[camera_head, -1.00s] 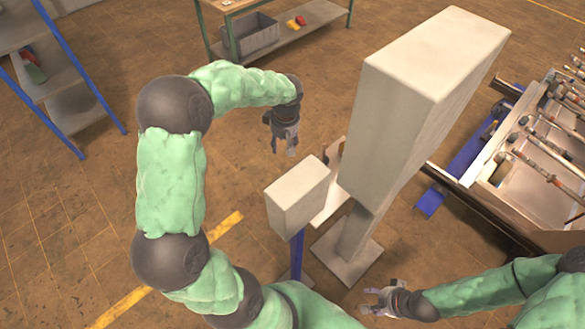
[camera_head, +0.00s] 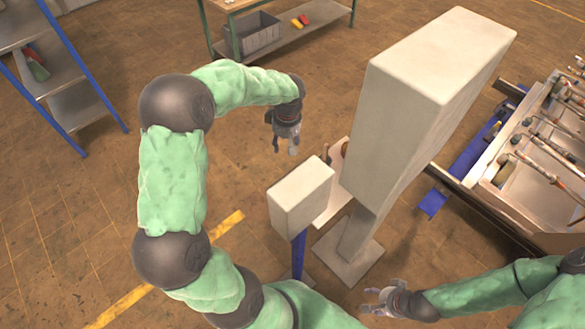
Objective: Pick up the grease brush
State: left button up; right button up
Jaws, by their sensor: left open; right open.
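I cannot pick out the grease brush with certainty. A small dark brown item (camera_head: 345,149) shows at the top of a pale bracket (camera_head: 336,192), mostly hidden behind a large grey cabinet; I cannot tell what it is. My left gripper (camera_head: 285,146) hangs open and empty, pointing down, up and to the left of that bracket. My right gripper (camera_head: 372,301) is open and empty at the bottom, below the cabinet's foot, pointing left.
The tall grey cabinet (camera_head: 410,120) on a post and a smaller grey box (camera_head: 299,195) on a blue post stand between my arms. A workbench (camera_head: 312,33), a shelf rack (camera_head: 75,105) and a machine with pipes (camera_head: 535,180) surround them. The floor at left is clear.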

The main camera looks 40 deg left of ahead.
aim_at(325, 150)
jog(key=k+j, duration=0.15)
jog(key=k, duration=0.35)
jog(key=k+j, duration=0.15)
jog(key=k, duration=0.35)
